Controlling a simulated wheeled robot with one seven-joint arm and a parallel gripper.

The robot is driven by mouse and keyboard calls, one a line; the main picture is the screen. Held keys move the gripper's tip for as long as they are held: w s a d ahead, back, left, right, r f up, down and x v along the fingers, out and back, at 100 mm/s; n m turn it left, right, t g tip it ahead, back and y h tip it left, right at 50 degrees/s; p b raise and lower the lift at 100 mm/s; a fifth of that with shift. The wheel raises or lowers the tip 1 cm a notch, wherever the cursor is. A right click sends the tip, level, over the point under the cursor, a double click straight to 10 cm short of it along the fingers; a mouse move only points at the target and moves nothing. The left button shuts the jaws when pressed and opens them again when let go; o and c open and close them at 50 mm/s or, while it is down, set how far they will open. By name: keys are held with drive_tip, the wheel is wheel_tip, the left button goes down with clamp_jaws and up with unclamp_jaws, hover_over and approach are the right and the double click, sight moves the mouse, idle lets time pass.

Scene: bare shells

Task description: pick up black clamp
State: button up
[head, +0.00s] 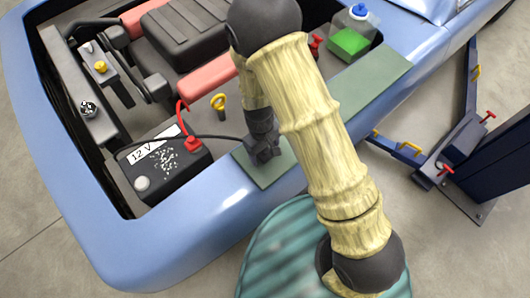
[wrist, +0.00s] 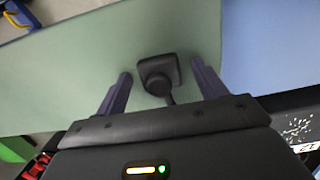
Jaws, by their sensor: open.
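The black clamp (wrist: 160,70) lies on the green mat (wrist: 70,60) in the wrist view, a small dark block with a stem running down toward my gripper's body. My gripper (wrist: 160,75) is open, with one finger on each side of the clamp and a gap showing on both sides. In the head view my gripper (head: 262,155) points down at the green mat (head: 276,178) on the car's blue edge. It hides the clamp there, and a black cable runs to it from the left.
A 12 V battery (head: 170,172) with a red clamp (head: 193,144) sits left in the engine bay. A yellow-handled dipstick (head: 218,102) stands behind. A bottle of green fluid (head: 350,38) is at the back. A blue lift post (head: 480,160) stands at right.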

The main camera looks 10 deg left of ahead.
drive_tip(key=c, duration=1.2)
drive_tip(key=shift+o, duration=0.2)
drive_tip(key=shift+r, duration=0.1)
wheel_tip(320, 180, up, 10)
drive_tip(key=shift+f+b, duration=0.1)
drive_tip(key=shift+b, duration=0.9)
